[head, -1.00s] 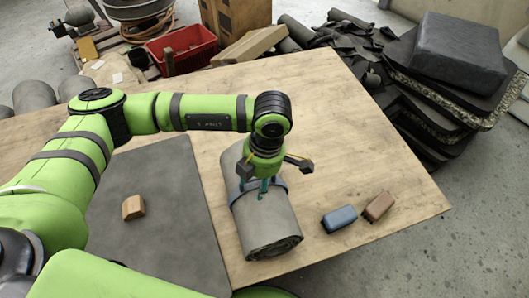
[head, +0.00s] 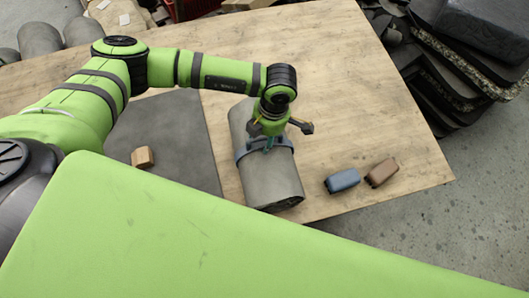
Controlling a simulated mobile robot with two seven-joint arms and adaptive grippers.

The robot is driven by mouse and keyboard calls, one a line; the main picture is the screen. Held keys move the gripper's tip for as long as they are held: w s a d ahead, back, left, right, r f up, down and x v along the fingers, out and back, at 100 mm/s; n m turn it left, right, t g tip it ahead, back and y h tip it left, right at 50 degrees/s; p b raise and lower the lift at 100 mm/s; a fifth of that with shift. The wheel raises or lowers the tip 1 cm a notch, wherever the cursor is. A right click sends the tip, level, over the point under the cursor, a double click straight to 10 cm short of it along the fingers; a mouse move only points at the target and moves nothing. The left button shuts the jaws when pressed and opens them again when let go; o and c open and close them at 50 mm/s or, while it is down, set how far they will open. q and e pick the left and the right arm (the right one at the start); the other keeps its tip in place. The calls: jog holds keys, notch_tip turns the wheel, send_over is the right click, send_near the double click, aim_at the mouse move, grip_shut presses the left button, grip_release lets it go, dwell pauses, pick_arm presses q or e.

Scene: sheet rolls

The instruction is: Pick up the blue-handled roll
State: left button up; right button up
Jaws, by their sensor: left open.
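The grey roll (head: 270,182) lies on the wooden table, running from the back towards the front edge. A blue band (head: 246,153) with a blue handle (head: 269,145) on top goes across it. My left gripper (head: 277,129) is over the band and points down, with its jaws open and the handle between or just below them. Whether a finger touches the handle I cannot tell. The gripper and wrist hide the top of the handle and part of the roll. My right gripper is out of view.
A blue block (head: 342,180) and a brown block (head: 381,172) lie right of the roll. A dark grey mat (head: 180,125) with a tan block (head: 142,157) lies on its left. Dark sheets (head: 455,75) are stacked beyond the table's right edge.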

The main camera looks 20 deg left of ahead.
pick_arm(q)
grip_shut()
jog(key=shift+w+r, duration=0.2)
jog(key=shift+r, duration=0.1)
